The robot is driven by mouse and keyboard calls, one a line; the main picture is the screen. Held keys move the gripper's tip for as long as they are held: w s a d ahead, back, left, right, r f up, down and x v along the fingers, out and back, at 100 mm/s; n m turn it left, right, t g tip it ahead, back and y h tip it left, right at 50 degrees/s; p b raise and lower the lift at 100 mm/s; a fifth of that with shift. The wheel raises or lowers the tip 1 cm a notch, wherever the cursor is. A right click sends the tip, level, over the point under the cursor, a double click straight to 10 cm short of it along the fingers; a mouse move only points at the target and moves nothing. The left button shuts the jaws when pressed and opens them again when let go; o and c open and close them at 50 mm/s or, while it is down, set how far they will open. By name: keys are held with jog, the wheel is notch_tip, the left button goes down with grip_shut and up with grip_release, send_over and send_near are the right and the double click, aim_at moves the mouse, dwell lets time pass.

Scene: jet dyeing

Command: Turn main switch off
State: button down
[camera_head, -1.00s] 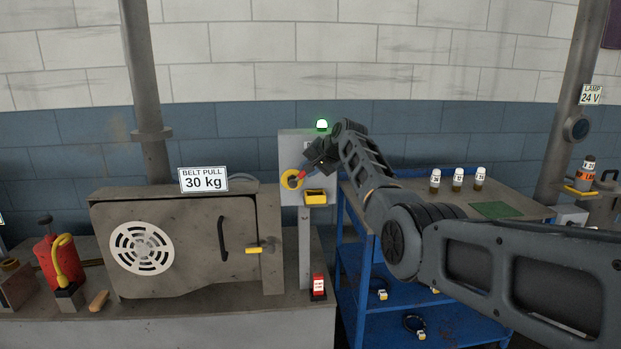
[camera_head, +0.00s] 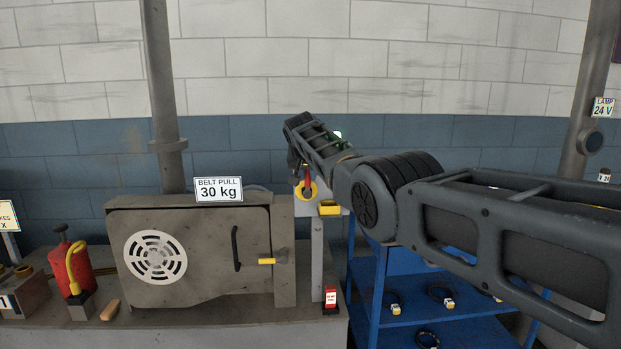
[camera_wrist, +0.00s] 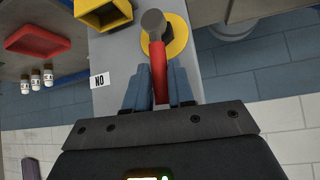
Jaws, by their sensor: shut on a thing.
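The main switch is a red handle (camera_wrist: 159,78) with a grey hub on a yellow disc (camera_wrist: 179,40). It is on the front of a grey box (camera_wrist: 120,50). In the head view the red handle (camera_head: 307,178) points about straight up from the yellow disc (camera_head: 312,192). My gripper (camera_wrist: 159,80) is shut on the red handle, one blue-grey finger on each side. In the head view my arm hides most of the box, and the fingers are hard to make out.
A yellow holder (camera_head: 329,208) sticks out of the box beside the switch. A blue cart (camera_head: 372,300) stands at the right, below my arm. The machine with the belt pull sign (camera_head: 219,189) is at the left. A small NO label (camera_wrist: 99,80) is on the box.

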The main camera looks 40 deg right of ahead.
jog(key=shift+w+a, duration=0.15)
dwell(0.4)
jog(key=c, duration=1.3)
grip_release()
jog(key=shift+b+v, duration=0.35)
jog(key=shift+v, duration=3.55)
jog(key=shift+a+f, duration=0.1)
